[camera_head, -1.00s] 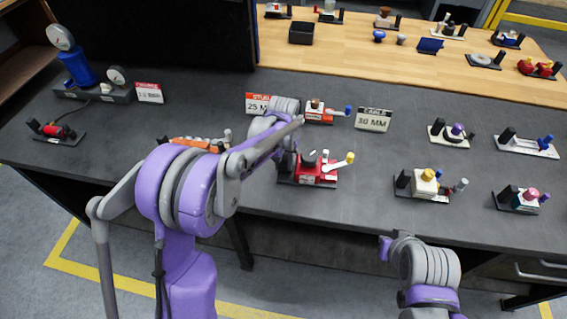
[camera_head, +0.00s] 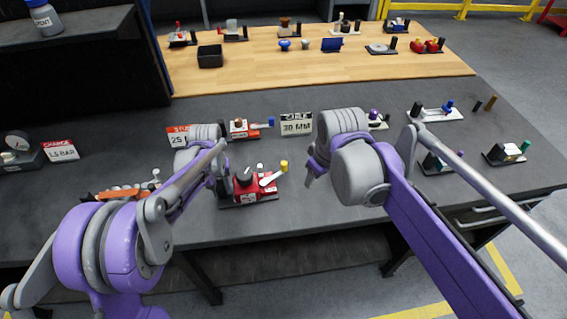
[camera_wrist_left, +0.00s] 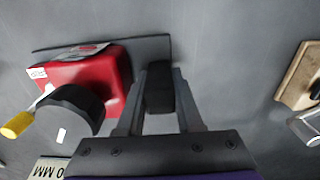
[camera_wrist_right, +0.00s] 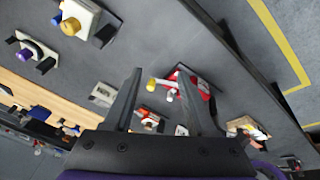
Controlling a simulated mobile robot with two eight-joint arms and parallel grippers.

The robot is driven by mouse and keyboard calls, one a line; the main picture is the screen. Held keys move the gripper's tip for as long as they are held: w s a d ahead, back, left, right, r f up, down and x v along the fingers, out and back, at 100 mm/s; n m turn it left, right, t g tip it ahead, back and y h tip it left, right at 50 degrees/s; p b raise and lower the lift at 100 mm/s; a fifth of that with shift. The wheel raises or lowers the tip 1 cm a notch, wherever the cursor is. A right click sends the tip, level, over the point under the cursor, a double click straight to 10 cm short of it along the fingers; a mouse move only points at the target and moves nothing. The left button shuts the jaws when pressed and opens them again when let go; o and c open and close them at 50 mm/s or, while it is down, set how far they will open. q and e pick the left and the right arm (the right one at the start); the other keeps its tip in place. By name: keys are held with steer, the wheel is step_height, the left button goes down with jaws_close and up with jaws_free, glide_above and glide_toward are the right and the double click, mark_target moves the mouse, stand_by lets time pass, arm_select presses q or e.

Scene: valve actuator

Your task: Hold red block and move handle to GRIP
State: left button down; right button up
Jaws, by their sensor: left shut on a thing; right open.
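The red block (camera_head: 257,187) sits on a dark base near the table's front edge, with a black round knob (camera_wrist_left: 72,110) on it. Its handle ends in a yellow tip (camera_head: 284,166), which points away to the right. My left gripper (camera_wrist_left: 158,78) is shut on the black post (camera_wrist_left: 159,90) at the end of that base, beside the red block. My right gripper (camera_wrist_right: 160,76) is open and empty above the table, right of the red block and apart from it. The yellow tip also shows between its fingers in the right wrist view (camera_wrist_right: 151,84). I cannot read a GRIP mark.
Behind the red block stand a smaller red unit with a blue tip (camera_head: 242,129) and a 30 MM sign (camera_head: 296,125). An orange unit (camera_head: 122,191) lies to the left. More fixtures stand at the right, such as a white one (camera_head: 435,112). Dark table is clear in front of the sign.

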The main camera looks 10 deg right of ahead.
steer(key=w+a+n+g, duration=0.25)
steer(key=w+n, duration=0.25)
steer(key=w, duration=0.5)
steer(key=n+g, duration=0.1)
steer(key=n, duration=0.3)
glide_above(284, 164)
step_height(284, 164, down, 3)
step_height(284, 164, down, 12)
steer(key=shift+w+r, duration=0.1)
steer(key=shift+r, duration=0.1)
steer(key=shift+c, duration=0.3)
jaws_close()
stand_by(0.3)
